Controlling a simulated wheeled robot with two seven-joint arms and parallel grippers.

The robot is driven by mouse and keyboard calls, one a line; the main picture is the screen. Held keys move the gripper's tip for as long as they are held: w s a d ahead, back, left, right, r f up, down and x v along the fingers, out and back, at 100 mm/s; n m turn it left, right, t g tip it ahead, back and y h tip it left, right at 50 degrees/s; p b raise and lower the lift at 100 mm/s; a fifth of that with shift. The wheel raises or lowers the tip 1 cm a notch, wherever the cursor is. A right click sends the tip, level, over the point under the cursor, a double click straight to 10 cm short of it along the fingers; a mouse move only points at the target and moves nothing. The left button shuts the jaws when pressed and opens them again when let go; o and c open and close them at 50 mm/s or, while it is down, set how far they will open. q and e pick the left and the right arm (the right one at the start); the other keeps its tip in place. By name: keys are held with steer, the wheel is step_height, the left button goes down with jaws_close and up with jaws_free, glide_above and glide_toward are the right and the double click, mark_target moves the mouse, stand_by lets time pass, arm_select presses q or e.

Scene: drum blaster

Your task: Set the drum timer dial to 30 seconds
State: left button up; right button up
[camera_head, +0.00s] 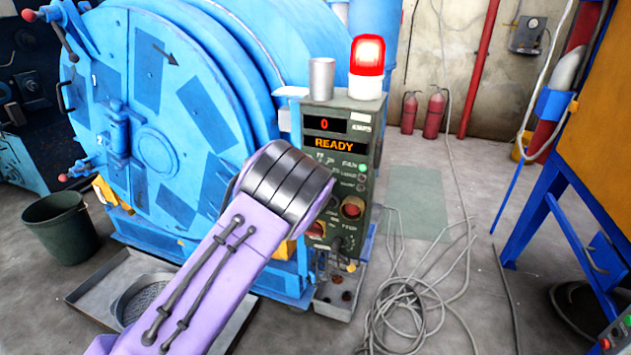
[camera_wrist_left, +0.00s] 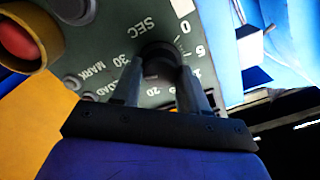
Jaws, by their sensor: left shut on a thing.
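The timer dial (camera_wrist_left: 160,58) is a dark round knob on the green panel face in the left wrist view. Upside-down numbers and the word SEC surround it, with 0, 20 and 30 readable. My left gripper (camera_wrist_left: 160,76) has its two grey fingers closed on either side of the dial. I cannot tell which number the dial points to. In the head view the control box (camera_head: 365,185) shows a red 0 on its display (camera_head: 325,124) and READY below it. My lavender left arm covers the dial and gripper there. My right gripper is not in view.
A red button with a yellow collar (camera_wrist_left: 18,40) sits close to the dial. A red beacon (camera_head: 367,57) and a metal cup (camera_head: 321,78) stand on the box. The blue drum (camera_head: 150,110) is at left. Loose cables (camera_head: 405,305) lie on the floor at right.

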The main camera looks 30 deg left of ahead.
arm_select(q)
steer(key=shift+f+m+b, duration=0.1)
steer(key=shift+m+b, duration=0.3)
steer(key=shift+m, duration=0.6)
steer(key=o, duration=1)
steer(key=shift+o, duration=0.2)
steer(key=p+v, duration=0.1)
steer(key=v, duration=0.9)
steer(key=shift+s+p, duration=0.2)
steer(key=shift+p, duration=0.2)
steer(key=shift+d, duration=0.1)
